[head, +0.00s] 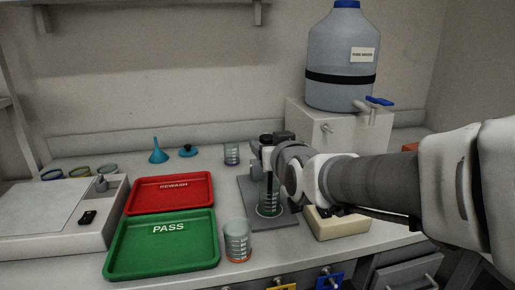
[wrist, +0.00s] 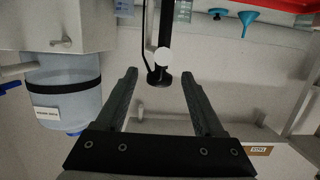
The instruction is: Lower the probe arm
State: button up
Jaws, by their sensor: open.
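The probe stand has a grey base plate (head: 247,194) and a dark upright part (head: 267,163) on the bench, largely covered by my arm. A clear beaker with a green base ring (head: 268,204) stands on the plate, under the dark part. In the wrist view, which is upside down, the black probe arm (wrist: 166,20) ends in a black cap (wrist: 160,78) with a white round knob (wrist: 163,56). My gripper (wrist: 159,76) is open, its fingertips on either side of the cap, with gaps visible. Contact and the probe tip's depth cannot be told.
A green PASS tray (head: 163,262) and a red REWASH tray (head: 170,207) lie left. An orange-ringed beaker (head: 237,240) stands near the front edge, another beaker (head: 231,154) behind. A cream block (head: 340,224) sits right, under my arm. A water carboy (head: 342,60) stands behind.

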jog(key=v, duration=1.6)
jog(key=shift+s+p, duration=0.4)
jog(key=shift+p, duration=0.05)
jog(key=shift+d, duration=0.1)
jog(key=s+d+f+m+g+h, duration=0.1)
jog(key=s+d+f+g, duration=0.25)
jog(key=f, duration=0.25)
jog(key=s+d+f+m+g+h, duration=0.1)
jog(key=s+d+f+g+h, duration=0.15)
jog(key=s+f+g, duration=0.3)
notch_tip(320, 180, up, 22)
jog(key=d+p, duration=0.1)
jog(key=p, duration=2.2)
jog(key=shift+s+g, duration=0.3)
jog(key=shift+s, duration=0.05)
